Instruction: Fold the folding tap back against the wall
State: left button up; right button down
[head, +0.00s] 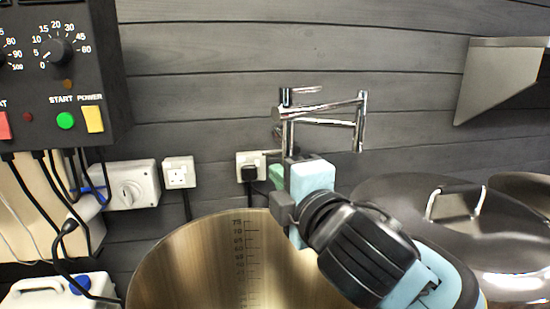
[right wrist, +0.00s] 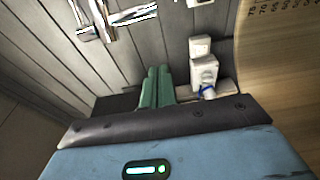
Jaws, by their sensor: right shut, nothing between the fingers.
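The chrome folding tap (head: 360,122) is on the grey plank wall, above the open steel kettle. Its jointed arm reaches to the right in the head view, ending in a downward spout. A small lever sits on top at its left. In the right wrist view part of the tap (right wrist: 95,20) shows at the upper left, apart from the fingers. My right gripper (right wrist: 158,72) has green fingers, shut together and empty. In the head view the right gripper (head: 277,172) is just below the tap and hides its lower end. My left gripper is not in view.
The open kettle (head: 190,250) stands below, with a lidded kettle (head: 400,195) to the right. A control box (head: 70,90) with hanging cables is at the left. Wall sockets (head: 178,172) sit low on the wall. A steel hood (head: 495,75) juts out at upper right.

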jog(key=w, duration=0.9)
jog(key=shift+w, duration=0.2)
jog(key=shift+w+d, duration=0.1)
dwell(0.4)
